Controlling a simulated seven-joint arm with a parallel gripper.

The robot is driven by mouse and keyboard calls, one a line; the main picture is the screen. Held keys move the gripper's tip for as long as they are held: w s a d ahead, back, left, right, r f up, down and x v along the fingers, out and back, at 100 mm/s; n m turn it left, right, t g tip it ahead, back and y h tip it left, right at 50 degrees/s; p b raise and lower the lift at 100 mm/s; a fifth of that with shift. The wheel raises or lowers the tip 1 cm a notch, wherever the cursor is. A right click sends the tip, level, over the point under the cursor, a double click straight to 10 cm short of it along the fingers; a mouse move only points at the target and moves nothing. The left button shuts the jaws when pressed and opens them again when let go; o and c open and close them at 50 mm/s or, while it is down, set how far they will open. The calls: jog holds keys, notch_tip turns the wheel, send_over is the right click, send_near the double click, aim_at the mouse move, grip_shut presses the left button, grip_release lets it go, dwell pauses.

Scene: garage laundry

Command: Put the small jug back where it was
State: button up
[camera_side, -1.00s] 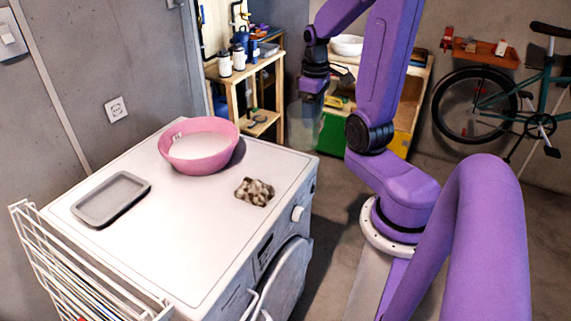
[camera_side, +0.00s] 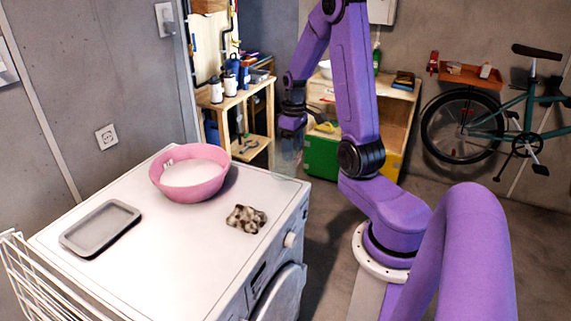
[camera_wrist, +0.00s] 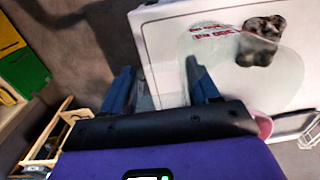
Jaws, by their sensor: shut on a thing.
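The small jug (camera_side: 287,160) is clear and see-through, so its outline is faint. In the side view it hangs below my gripper (camera_side: 291,125), by the far right corner of the white washing machine (camera_side: 150,275). In the wrist view the jug (camera_wrist: 215,65) shows red markings and overlaps the machine top and the mottled lump behind it. My gripper's two blue fingers (camera_wrist: 162,88) are shut on the jug. I cannot tell exactly where on the jug they grip.
On the machine top are a pink bowl (camera_side: 188,188) with whitish contents, a grey tray (camera_side: 100,229) and a mottled brown-white lump (camera_side: 246,219). The top's front middle is clear. A white wire rack (camera_side: 45,290) stands at the left. Wooden shelves (camera_side: 240,100) stand behind.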

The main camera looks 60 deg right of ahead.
jog(key=w+f, duration=0.1)
jog(key=w+d+f, duration=0.1)
jog(key=f, duration=0.1)
jog(key=w+d+f, duration=0.1)
jog(key=f, duration=0.1)
jog(key=shift+w+d+f, duration=0.15)
jog(key=shift+w+d, duration=0.05)
jog(key=shift+f, duration=1.45)
jog(key=shift+f, duration=0.15)
jog(key=o, duration=1.4)
